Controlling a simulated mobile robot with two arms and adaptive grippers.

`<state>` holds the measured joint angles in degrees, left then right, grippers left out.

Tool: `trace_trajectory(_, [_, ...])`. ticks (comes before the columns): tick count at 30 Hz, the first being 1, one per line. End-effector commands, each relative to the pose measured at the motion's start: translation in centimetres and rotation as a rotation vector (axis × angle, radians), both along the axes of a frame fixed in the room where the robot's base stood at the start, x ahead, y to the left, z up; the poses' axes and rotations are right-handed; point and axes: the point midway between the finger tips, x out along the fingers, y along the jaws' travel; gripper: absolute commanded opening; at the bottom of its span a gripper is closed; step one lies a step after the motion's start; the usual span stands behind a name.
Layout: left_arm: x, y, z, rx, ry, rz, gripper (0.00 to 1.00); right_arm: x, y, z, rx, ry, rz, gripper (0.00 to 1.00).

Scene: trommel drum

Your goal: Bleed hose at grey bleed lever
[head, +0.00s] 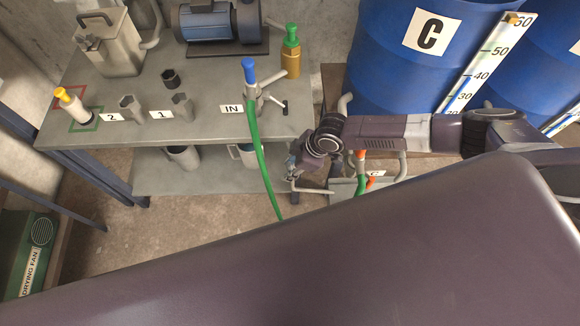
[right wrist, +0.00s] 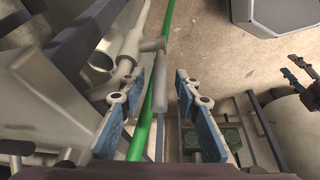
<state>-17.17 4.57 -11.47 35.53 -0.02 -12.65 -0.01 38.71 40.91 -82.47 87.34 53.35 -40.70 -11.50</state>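My right gripper (head: 294,168) is low in front of the bench, its arm coming in from the right. In the right wrist view its two blue-padded fingers (right wrist: 155,112) are apart. A grey T-shaped lever (right wrist: 158,98), which looks like the bleed lever, stands in the gap, with space on both sides. The green hose (head: 264,160) hangs from the blue-capped valve (head: 249,72) at the IN label. It also shows in the right wrist view (right wrist: 142,136), passing behind the lever. My left gripper is not seen in the head view.
The grey bench (head: 215,95) holds a blue motor (head: 208,22), a metal can (head: 108,45) and sockets. Blue drum C (head: 390,65) stands behind my right arm. A small stand with orange-tipped fittings (head: 372,182) is close right of the gripper.

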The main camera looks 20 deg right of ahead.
Motion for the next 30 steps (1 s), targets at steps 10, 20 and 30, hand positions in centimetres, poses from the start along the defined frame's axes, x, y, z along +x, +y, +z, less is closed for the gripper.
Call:
trace_trajectory(10, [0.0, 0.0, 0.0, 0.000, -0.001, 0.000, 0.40, 0.0, 0.0, 0.0, 0.000, 0.000, 0.000, 0.00])
trace_trajectory(20, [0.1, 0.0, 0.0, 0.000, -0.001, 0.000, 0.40, 0.0, 0.0, 0.0, -0.001, 0.000, 0.000, 0.00])
trace_trajectory(30, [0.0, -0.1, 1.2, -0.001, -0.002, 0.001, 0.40, 0.2, 0.2, 0.2, -0.085, 0.024, 0.001, 0.00])
